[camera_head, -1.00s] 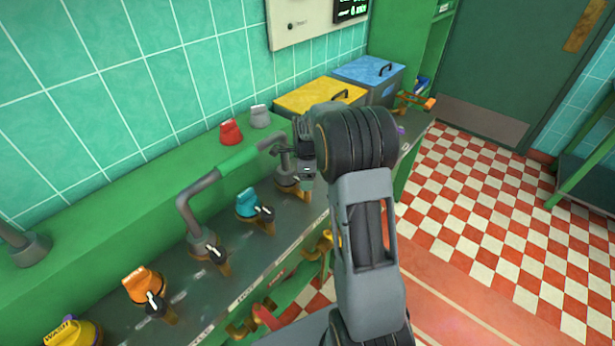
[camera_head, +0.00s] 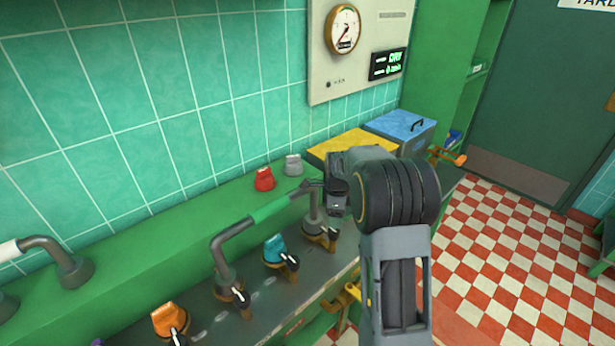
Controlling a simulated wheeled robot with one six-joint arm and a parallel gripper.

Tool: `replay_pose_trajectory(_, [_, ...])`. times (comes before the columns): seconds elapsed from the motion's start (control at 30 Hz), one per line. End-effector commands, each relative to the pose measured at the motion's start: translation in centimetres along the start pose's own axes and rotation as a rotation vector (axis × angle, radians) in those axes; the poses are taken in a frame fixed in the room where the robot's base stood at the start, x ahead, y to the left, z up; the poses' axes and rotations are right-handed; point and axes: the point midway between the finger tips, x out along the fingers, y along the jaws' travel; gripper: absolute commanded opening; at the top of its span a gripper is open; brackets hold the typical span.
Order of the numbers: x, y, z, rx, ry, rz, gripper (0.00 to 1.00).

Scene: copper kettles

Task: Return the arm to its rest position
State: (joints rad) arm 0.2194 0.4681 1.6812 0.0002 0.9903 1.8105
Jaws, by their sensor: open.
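My arm (camera_head: 397,270) rises from the bottom right of the head view and bends left at a black ribbed joint. My gripper (camera_head: 316,186) is at its end, pointing left, in front of the far end of a green-gripped handle (camera_head: 272,207) above the counter. The jaws are open and I see nothing carried in them. They are small and partly hidden by my own wrist, and I cannot tell whether they touch the handle.
The counter (camera_head: 265,303) carries an orange knob (camera_head: 169,320), a teal knob (camera_head: 274,249) and several taps. A red knob (camera_head: 264,179) and a grey knob (camera_head: 293,165) stand on the green ledge. Yellow (camera_head: 352,144) and blue (camera_head: 400,124) bins are behind. The checkered floor (camera_head: 500,262) at right is clear.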

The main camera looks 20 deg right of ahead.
Motion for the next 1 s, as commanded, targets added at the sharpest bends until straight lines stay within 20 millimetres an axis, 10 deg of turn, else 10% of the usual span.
replay_pose_trajectory(0.27, [0.0,0.0,0.0,-0.127,0.000,-0.002,0.69])
replay_pose_trajectory(0.47, [1.5,2.3,-0.6,-0.547,-0.001,0.044,0.69])
replay_pose_trajectory(0.8, [-5.2,14.6,-0.6,-1.638,0.038,-0.064,0.69])
replay_pose_trajectory(1.0, [-7.8,20.7,-0.9,-1.947,0.126,-0.181,0.69])
